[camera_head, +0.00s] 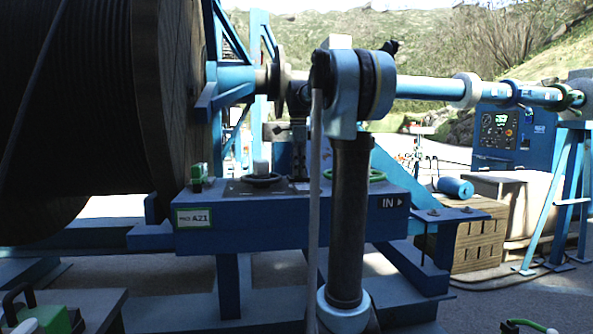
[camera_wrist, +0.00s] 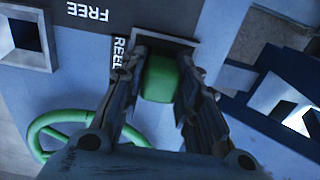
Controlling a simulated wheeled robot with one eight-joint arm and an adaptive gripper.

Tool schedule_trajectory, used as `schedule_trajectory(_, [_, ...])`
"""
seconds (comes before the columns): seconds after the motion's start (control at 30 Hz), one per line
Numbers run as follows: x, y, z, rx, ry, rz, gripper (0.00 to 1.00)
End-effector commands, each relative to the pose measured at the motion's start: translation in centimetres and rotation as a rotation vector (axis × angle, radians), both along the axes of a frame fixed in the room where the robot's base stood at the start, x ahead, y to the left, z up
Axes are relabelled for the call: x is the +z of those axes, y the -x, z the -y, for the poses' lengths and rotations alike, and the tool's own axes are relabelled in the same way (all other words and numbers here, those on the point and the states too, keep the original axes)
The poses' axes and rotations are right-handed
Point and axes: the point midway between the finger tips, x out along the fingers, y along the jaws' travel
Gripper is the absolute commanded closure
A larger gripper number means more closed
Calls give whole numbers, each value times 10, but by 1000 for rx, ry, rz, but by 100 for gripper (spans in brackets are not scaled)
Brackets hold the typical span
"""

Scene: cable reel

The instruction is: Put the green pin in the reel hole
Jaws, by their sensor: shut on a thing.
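In the wrist view my gripper (camera_wrist: 160,95) is shut on the green pin (camera_wrist: 160,78), one finger on each side of it. The pin's green block overlaps the lower part of the square reel hole (camera_wrist: 165,42), beside the word REEL. I cannot tell how far the pin is in the hole. A second square hole (camera_wrist: 22,35), beside the word FREE, is empty at the upper left. In the head view my gripper (camera_head: 298,170) points down onto the blue bench (camera_head: 290,220); the pin is not discernible there.
A green ring (camera_wrist: 75,128) lies left of the gripper in the wrist view. In the head view a green block (camera_head: 197,175), a white block (camera_head: 260,167) and a black ring (camera_head: 263,180) are left of my gripper. The large reel (camera_head: 110,100) stands at the left.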

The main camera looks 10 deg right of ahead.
Motion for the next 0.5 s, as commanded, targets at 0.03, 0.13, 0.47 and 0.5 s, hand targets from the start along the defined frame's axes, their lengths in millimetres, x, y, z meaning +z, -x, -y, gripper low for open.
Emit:
schedule_trajectory(0.03, [0,0,0,0,0,0,100])
schedule_trajectory(0.13, [0,0,0,0,0,0,100])
schedule_trajectory(0.47, [0,0,0,0,0,0,47])
schedule_trajectory(0.5, [0,0,0,0,0,0,47])
